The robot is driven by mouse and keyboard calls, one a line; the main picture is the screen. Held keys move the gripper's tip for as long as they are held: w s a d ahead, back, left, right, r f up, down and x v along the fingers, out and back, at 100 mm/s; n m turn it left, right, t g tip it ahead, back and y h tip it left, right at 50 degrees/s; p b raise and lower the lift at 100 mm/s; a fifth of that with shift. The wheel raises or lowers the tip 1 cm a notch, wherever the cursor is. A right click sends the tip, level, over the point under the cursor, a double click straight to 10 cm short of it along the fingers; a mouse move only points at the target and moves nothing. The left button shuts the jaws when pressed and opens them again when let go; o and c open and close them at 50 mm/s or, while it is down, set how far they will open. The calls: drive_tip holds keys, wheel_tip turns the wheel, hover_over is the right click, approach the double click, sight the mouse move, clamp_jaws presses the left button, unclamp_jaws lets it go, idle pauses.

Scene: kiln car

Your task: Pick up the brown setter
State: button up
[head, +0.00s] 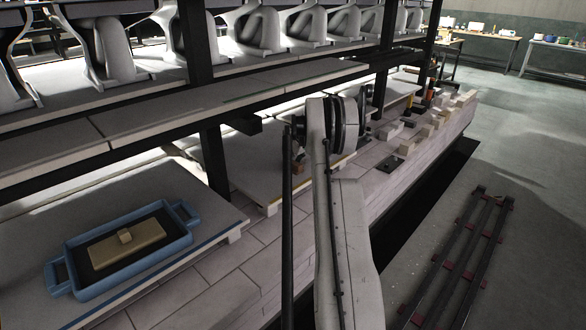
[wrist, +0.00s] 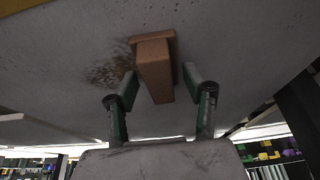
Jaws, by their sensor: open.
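The brown setter (wrist: 155,68) is a brown block with a wider flat end against a grey, speckled surface in the wrist view. My gripper (wrist: 160,73) is open, with one green-and-grey finger on each side of the setter. A gap shows between the setter and each finger, clearest near the setter's free end. In the head view my arm covers most of this place. A small brown patch (head: 298,163) shows just left of the arm, perhaps part of the setter.
A blue tray (head: 72,275) holding a tan block (head: 126,245) with a small knob stands at lower left. A shelf (head: 120,118) with white ware runs above, on dark posts (head: 214,160). Several pale blocks (head: 425,132) stand beyond my arm.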

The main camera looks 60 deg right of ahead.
idle(0.3)
drive_tip(key=c, duration=1)
drive_tip(key=shift+o, duration=0.2)
drive_tip(key=shift+r, duration=0.1)
